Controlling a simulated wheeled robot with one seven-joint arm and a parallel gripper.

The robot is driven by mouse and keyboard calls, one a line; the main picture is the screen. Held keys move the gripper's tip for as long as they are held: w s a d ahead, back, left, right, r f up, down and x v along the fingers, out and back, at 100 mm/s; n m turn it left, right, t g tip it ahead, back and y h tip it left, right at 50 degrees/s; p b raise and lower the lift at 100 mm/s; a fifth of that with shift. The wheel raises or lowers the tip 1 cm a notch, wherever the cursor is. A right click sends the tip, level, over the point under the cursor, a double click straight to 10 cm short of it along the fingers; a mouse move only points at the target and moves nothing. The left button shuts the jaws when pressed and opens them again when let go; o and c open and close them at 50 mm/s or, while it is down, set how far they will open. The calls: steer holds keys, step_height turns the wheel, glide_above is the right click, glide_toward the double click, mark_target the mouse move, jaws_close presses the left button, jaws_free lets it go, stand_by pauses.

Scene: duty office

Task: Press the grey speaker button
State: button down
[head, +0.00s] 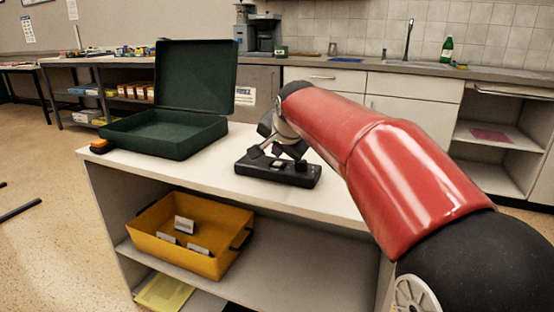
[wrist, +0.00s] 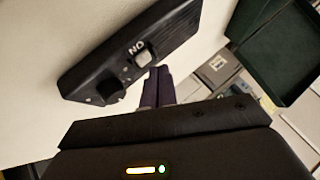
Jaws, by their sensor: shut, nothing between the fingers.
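A black speaker box (head: 278,170) lies on the white counter top; in the wrist view it runs diagonally across the upper left (wrist: 125,50). Its pale grey button (wrist: 145,55) sits in a dark surround beside short white lettering. A black knob (wrist: 110,91) stands near the box's lower left end. My gripper (head: 284,150) is over the box in the head view, and my arm partly hides it there. In the wrist view the shut fingertips (wrist: 159,70) are just below and right of the grey button, close to it. I cannot tell whether they touch it.
An open dark green case (head: 165,132) stands left on the counter, also at upper right in the wrist view (wrist: 285,45). A small orange-topped item (head: 99,146) is at the left corner. A yellow bin (head: 180,255) with cards is on the shelf below. Counter between case and box is clear.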

mark_target(279, 165)
step_height(279, 165, up, 6)
steer(key=p, duration=0.5)
stand_by(0.5)
steer(key=s+d+f+n+g+h, duration=0.15)
steer(key=s+d+f, duration=0.25)
steer(key=s+d, duration=0.6)
steer(key=s+d+f+n+g, duration=0.15)
steer(key=s+d+f, duration=0.35)
steer(key=s, duration=0.9)
steer(key=s+d+f+n+h, duration=0.1)
steer(key=s+d+f+n, duration=0.1)
steer(key=s+f, duration=0.5)
steer(key=s+d, duration=0.1)
steer(key=s, duration=0.2)
steer(key=shift+f+n, duration=0.4)
steer(key=shift+s, duration=0.1)
